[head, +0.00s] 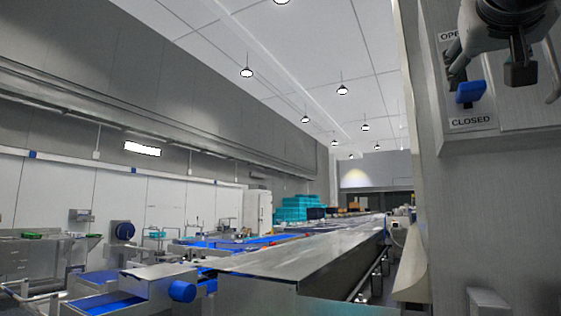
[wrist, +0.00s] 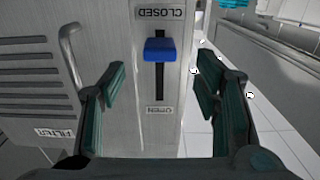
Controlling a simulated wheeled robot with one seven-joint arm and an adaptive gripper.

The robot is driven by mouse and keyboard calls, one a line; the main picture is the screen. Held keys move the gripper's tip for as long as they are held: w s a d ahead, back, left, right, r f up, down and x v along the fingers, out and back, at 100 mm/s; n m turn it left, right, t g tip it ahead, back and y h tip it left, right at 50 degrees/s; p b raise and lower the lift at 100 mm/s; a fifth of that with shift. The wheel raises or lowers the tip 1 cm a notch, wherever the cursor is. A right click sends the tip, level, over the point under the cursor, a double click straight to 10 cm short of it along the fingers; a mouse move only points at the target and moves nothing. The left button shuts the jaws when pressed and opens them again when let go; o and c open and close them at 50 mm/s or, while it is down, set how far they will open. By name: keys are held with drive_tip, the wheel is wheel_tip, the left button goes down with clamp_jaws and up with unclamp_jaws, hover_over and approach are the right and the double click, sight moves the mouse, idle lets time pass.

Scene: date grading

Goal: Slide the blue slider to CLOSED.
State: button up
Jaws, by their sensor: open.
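The blue slider (head: 470,92) sits on a vertical slot in a grey metal panel at the right of the head view. It is close above the CLOSED label (head: 472,122), with the OPEN label (head: 448,36) higher up and partly hidden by my gripper. In the wrist view, where the labels appear upside down, the slider (wrist: 160,49) is near the CLOSED end of the slot (wrist: 160,85). My gripper (wrist: 160,72) is open and empty, its fingers to the left and right of the slot. No finger touches the slider in the wrist view.
A bar handle (wrist: 70,55) and a vented panel marked FILTER (wrist: 53,132) are left of the slot in the wrist view. A long metal conveyor (head: 310,255) runs away in the head view.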

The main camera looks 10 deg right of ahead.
drive_tip(key=shift+v, duration=1.6)
drive_tip(key=a+f+n+g+y+p, duration=0.2)
drive_tip(key=a+f+y+p, duration=0.1)
drive_tip(key=f, duration=0.8)
drive_tip(key=a+f+n+g+y+p, duration=0.2)
drive_tip(key=f+g+y+p, duration=0.1)
drive_tip(key=f, duration=0.9)
drive_tip(key=s+a+f+n+g+y+p, duration=0.1)
drive_tip(key=s+a+f+g+y+p, duration=0.1)
drive_tip(key=s+f, duration=0.4)
drive_tip(key=s+a+f+n+g+y+p, duration=0.1)
drive_tip(key=s+a+f, duration=0.5)
drive_tip(key=f, duration=0.7)
drive_tip(key=g+y+p, duration=0.1)
drive_tip(key=g, duration=0.1)
drive_tip(key=shift+s+f+n+g, duration=0.35)
drive_tip(key=shift+n+g, duration=0.05)
